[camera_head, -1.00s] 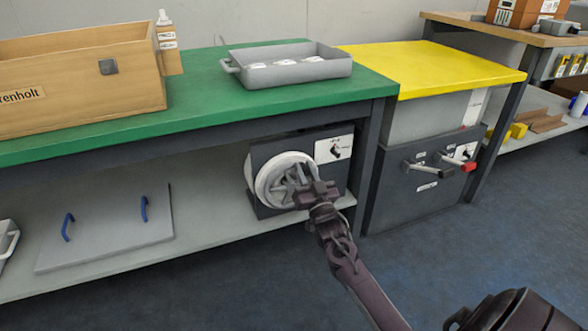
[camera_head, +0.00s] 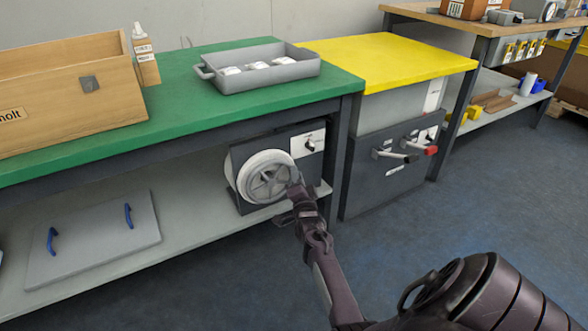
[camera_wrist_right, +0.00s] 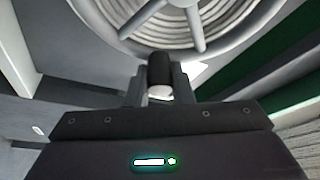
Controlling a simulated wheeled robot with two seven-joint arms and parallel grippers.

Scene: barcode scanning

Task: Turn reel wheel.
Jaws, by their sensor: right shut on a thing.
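The reel wheel (camera_head: 268,178) is a pale grey spoked disc on the front of a dark box (camera_head: 308,165) on the lower shelf. My right gripper (camera_head: 294,190) is at the wheel's right edge in the head view. In the right wrist view the wheel's ribbed rim and spokes (camera_wrist_right: 190,22) fill the top. My right gripper (camera_wrist_right: 159,88) is shut on the wheel's handle (camera_wrist_right: 159,70), a dark knob with a light base, just below the rim. My left gripper is not in view.
The green bench top (camera_head: 180,110) overhangs the wheel. It carries a grey tray (camera_head: 262,70) and a wooden box (camera_head: 70,90). A dark cabinet with levers (camera_head: 390,170) stands right of the wheel. The floor (camera_head: 470,200) in front is clear.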

